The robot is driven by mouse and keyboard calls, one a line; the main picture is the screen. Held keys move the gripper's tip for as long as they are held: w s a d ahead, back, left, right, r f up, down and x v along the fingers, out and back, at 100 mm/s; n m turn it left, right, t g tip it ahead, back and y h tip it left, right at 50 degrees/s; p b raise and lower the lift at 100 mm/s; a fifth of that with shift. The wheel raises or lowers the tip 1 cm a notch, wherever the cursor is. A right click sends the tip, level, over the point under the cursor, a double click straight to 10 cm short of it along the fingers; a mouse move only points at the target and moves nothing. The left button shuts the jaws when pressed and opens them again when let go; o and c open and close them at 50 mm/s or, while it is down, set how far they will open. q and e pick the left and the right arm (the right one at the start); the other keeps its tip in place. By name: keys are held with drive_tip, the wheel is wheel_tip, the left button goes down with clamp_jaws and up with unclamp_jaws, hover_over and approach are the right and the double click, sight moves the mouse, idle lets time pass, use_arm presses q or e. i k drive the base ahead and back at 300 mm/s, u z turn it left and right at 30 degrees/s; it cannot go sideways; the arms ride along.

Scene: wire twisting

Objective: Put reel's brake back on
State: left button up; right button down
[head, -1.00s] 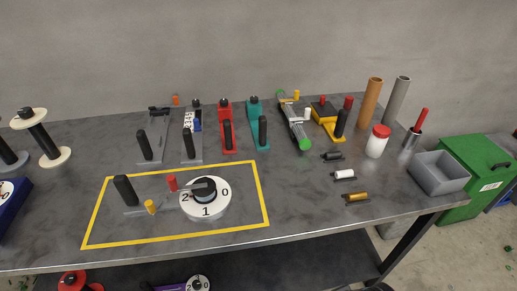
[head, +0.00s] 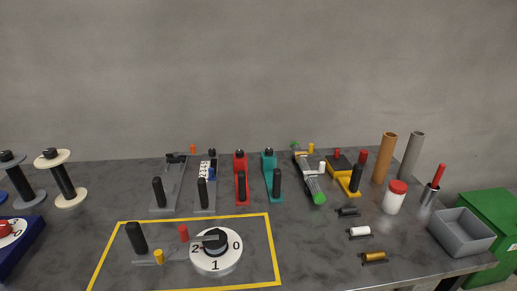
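A cream reel (head: 71,200) with a black core stands upright at the left of the table. A grey reel (head: 25,201) with a black core stands to its left, near the picture edge. I cannot tell which part is a reel's brake. A white round dial (head: 217,263) marked 0, 1 and 2 sits inside a yellow outline, with a black knob (head: 214,238) whose lever points left, towards the 2. Beside it are a black upright handle (head: 137,238), a red peg (head: 183,233) and a yellow peg (head: 159,256). Neither gripper is in view.
A blue box (head: 22,252) with a red-and-white dial is cut off at the left. Clamp-like tools, including a red one (head: 240,180) and a teal one (head: 271,177), line the back. A grey bin (head: 463,232) and a white jar (head: 394,201) stand at the right.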

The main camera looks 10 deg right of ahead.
sight(160, 260)
drive_tip(key=u, duration=2.75)
drive_tip(key=i, duration=1.95)
drive_tip(key=z, duration=2.9)
